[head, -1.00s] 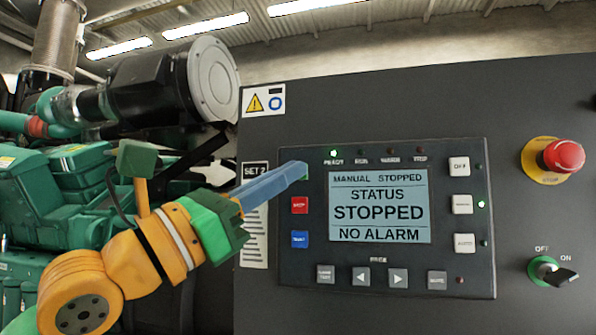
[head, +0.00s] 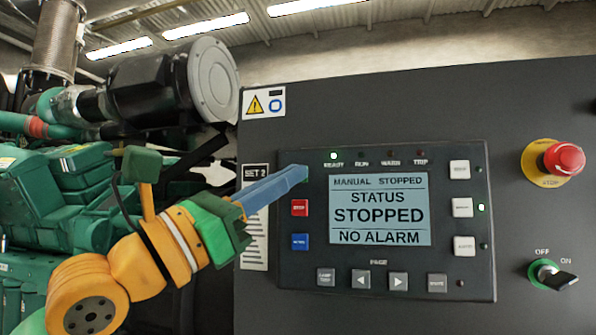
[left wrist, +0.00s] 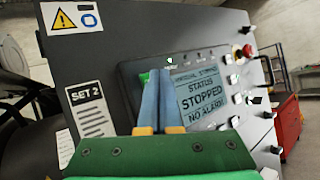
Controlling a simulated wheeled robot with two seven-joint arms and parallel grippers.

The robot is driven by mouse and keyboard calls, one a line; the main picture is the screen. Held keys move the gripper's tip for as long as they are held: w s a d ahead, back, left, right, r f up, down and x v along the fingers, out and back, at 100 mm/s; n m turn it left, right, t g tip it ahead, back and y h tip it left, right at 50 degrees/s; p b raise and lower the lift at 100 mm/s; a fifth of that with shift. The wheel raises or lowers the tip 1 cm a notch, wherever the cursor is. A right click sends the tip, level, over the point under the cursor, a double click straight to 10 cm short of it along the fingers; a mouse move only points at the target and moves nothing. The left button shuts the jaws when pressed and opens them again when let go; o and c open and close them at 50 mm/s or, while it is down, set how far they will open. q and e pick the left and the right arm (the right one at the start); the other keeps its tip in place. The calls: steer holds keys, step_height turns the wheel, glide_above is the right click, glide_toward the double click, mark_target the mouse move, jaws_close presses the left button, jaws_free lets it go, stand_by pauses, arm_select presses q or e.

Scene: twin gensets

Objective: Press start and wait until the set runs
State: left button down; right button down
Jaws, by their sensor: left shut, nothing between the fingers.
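The control panel (head: 310,270) of SET 2 fills the right of the head view. Its screen (head: 379,209) reads MANUAL STOPPED, STATUS STOPPED, NO ALARM. In the left wrist view a bit of green (left wrist: 144,77) shows beside the fingertips (left wrist: 160,74), which mostly hide the button there. I cannot tell whether the tips touch it. My right gripper is not in view.
A blue button (head: 300,242) lies below the red one. A green engine (head: 75,190) stands at the left.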

arm_select(q)
steer(key=shift+w+d, duration=0.1)
steer(key=shift+w, duration=0.1)
steer(key=shift+w+d+p, duration=0.1)
steer(key=shift+w+p, duration=0.3)
steer(key=shift+p, duration=0.1)
stand_by(0.5)
steer(key=s+a+b, duration=0.2)
steer(key=s+b, duration=0.5)
steer(key=shift+s+a+b, duration=0.15)
steer(key=shift+b, duration=0.15)
stand_by(0.5)
steer(key=shift+f, duration=0.1)
stand_by(0.4)
